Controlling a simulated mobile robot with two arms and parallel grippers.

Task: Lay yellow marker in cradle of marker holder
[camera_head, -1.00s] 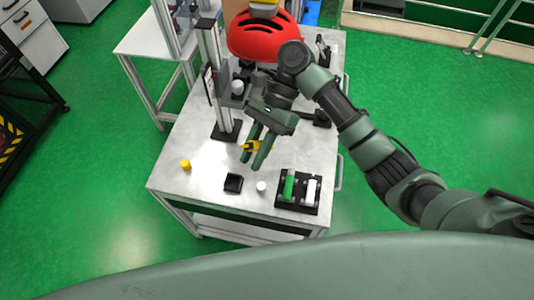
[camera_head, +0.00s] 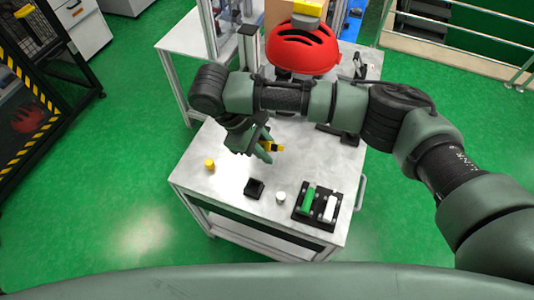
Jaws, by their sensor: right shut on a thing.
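My right gripper (camera_head: 264,150) is shut on the yellow marker (camera_head: 275,147) and holds it over the middle of the table. The marker looks yellow with a dark part and is partly covered by the fingers. The black marker holder (camera_head: 299,217) lies near the table's front right, apart from the gripper. A green marker (camera_head: 308,201) and a white marker (camera_head: 330,209) lie in it side by side. My left gripper is not in view.
On the table (camera_head: 226,184) stand a small yellow cylinder (camera_head: 210,165), a small black box (camera_head: 254,188) and a small white cylinder (camera_head: 280,197). A red helmet (camera_head: 303,50) is at the back. My right arm crosses over the table's rear and hides part of it.

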